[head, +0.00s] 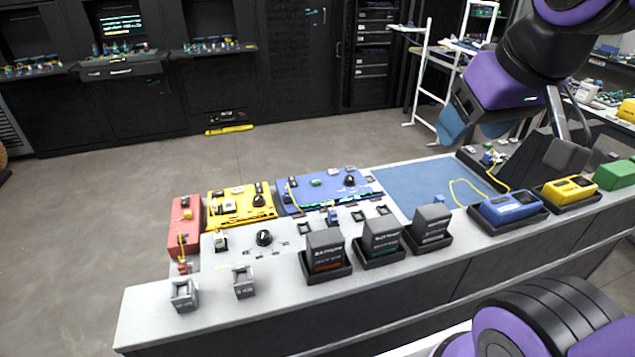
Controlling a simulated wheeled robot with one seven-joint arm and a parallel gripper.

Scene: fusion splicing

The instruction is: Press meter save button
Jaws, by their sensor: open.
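My gripper (572,138) hangs at the right, below the purple arm, above the back of the bench's right end. Its two thin fingers look apart, with nothing seen between them. Several handheld instruments lie in dark cradles on the bench: a blue one (510,207), a yellow one (570,189) and a green one (613,175). I cannot tell which is the meter. No save button or label can be made out at this size. The gripper appears apart from the instruments, though its exact height is unclear.
The grey bench (205,317) carries three dark boxes in holders, such as this one (325,251), beside a blue mat (425,185). Red (184,222), yellow (240,205) and blue (330,187) panels lie leftward. A yellow fibre (465,190) loops on the mat. Open floor lies behind.

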